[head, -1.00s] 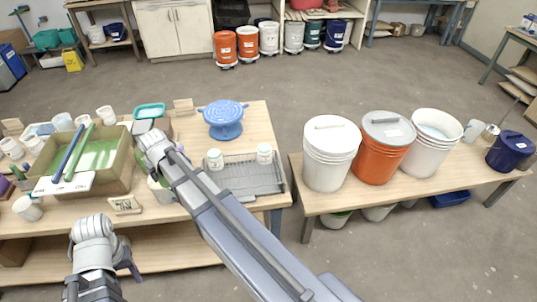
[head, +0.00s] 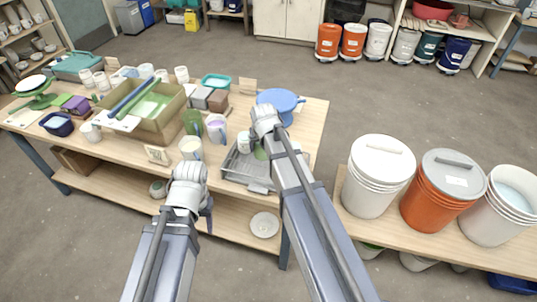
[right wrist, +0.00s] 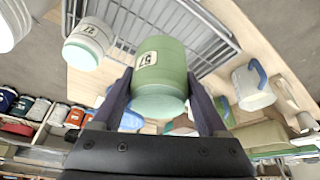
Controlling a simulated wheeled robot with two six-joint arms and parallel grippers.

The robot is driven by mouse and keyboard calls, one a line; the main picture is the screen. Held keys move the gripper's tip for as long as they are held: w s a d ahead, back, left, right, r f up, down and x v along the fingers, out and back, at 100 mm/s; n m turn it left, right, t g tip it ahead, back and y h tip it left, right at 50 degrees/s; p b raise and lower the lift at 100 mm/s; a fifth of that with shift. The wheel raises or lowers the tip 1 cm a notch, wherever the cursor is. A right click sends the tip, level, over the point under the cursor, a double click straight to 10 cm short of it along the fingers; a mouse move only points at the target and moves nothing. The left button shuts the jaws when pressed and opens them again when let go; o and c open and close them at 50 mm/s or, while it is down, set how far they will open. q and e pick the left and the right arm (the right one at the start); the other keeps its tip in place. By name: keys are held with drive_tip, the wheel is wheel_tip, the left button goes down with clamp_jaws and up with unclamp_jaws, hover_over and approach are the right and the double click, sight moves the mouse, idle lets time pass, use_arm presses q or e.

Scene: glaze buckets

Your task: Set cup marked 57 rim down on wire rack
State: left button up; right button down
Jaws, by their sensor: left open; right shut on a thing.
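The green cup marked 57 (right wrist: 160,75) is between the fingers of my right gripper (right wrist: 163,100), which is shut on it. In the head view the right gripper (head: 263,122) is over the wire rack (head: 236,178), and the green cup (head: 260,153) shows partly behind my arm. The rack's bars (right wrist: 150,20) show behind the cup in the right wrist view. I cannot tell whether the cup touches the rack or which end is its rim. My left gripper (head: 188,174) is open and empty in front of the table.
A white cup (head: 244,142) stands on the rack close beside the held cup; its numbered label shows in the right wrist view (right wrist: 87,43). A blue turntable (head: 281,100) is behind the rack. Several cups and a basin (head: 155,112) are to the left.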

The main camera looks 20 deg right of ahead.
sight(263, 153)
use_arm(q)
wheel_tip(263, 153, down, 8)
drive_tip(key=b, duration=0.6)
drive_tip(key=shift+r, duration=0.25)
use_arm(e)
drive_tip(key=shift+f, duration=3.75)
use_arm(q)
drive_tip(key=shift+a+f+b, duration=0.1)
drive_tip(key=shift+f+b, duration=0.4)
drive_tip(key=shift+b, duration=0.15)
use_arm(e)
drive_tip(key=shift+f, duration=0.5)
unclamp_jaws()
drive_tip(key=p+v, duration=0.7)
drive_tip(key=v, duration=0.1)
drive_tip(key=shift+w, duration=0.1)
use_arm(q)
wheel_tip(263, 153, up, 7)
drive_tip(key=shift+r, duration=0.1)
